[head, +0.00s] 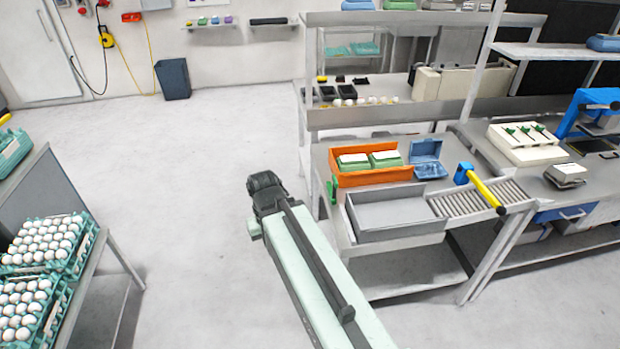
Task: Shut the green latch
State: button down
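My arm reaches up from the bottom of the head view, and my dark gripper (264,187) is at its far end, over the floor left of the near bench. I cannot make out its fingers. A small upright green piece (332,190) is at the left edge of that bench, right of my gripper and apart from it; it may be the green latch. Several small green levers (524,130) stand on a cream-coloured box on the right bench. At this size I cannot tell which green part is the latch, or whether it is open or shut.
The near bench holds an orange tray (374,180) with green-and-white cartons, an open blue carton (427,164), a grey bin (395,217) and a roller strip (462,204) with a yellow-handled blue tool (482,185). Egg trays (62,272) stand at left. The floor (190,190) between is clear.

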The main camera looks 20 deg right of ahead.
aim_at(331, 189)
jog(key=u, duration=0.45)
jog(key=i, duration=1)
jog(key=u, duration=0.7)
